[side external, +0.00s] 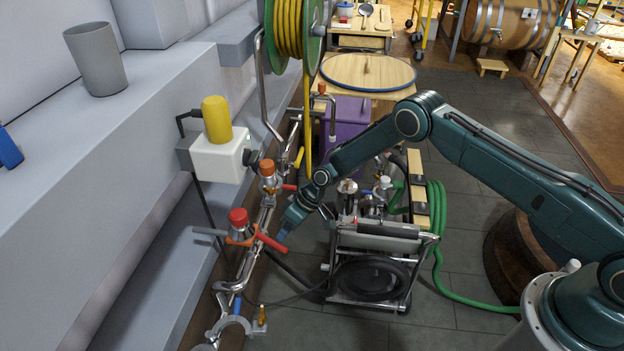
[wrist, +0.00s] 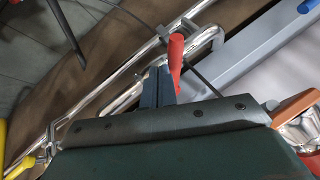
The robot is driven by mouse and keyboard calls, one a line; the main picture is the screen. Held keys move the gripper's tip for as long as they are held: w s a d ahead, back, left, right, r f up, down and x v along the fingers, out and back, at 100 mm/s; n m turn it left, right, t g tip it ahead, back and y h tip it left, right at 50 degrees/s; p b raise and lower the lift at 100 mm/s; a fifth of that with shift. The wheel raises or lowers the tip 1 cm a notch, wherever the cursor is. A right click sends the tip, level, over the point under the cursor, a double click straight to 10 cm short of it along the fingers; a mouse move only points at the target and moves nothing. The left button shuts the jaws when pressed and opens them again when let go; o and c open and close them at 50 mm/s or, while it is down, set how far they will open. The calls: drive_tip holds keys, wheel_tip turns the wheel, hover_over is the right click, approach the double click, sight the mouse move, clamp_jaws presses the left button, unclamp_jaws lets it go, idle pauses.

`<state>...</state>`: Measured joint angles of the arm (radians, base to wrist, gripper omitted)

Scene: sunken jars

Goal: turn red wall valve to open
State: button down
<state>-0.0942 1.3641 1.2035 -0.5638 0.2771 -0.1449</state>
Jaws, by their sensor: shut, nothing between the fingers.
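The red wall valve (side external: 239,217) sits on the steel pipe along the wall in the side external view. It has a red cap, an orange body and a red lever (side external: 272,243) pointing lower right. My gripper (side external: 284,231) is close to the end of that lever. In the wrist view the red lever (wrist: 176,52) stands just beyond and beside my fingers (wrist: 158,88), which are shut and empty. I cannot tell whether they touch the lever.
A second valve with an orange cap (side external: 267,169) stands just behind on the same pipe. A white box with a yellow top (side external: 217,120) is above it on the wall. A wheeled machine (side external: 375,240) with a black hose stands right of my gripper. A green hose (side external: 437,215) lies beyond.

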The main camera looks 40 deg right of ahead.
sight(278, 249)
drive_tip(key=shift+s+a, duration=0.4)
drive_tip(key=shift+a, duration=0.05)
idle(0.6)
drive_tip(key=shift+s+a, duration=0.45)
drive_tip(key=shift+a, duration=0.3)
drive_tip(key=shift+s+a, duration=0.4)
drive_tip(key=shift+a, duration=0.35)
drive_tip(key=shift+s+a+f, duration=0.1)
drive_tip(key=shift+a, duration=0.85)
drive_tip(key=shift+s+a+f, duration=0.1)
drive_tip(key=shift+a, duration=0.85)
drive_tip(key=shift+d+r, duration=0.1)
drive_tip(key=shift+r, duration=0.05)
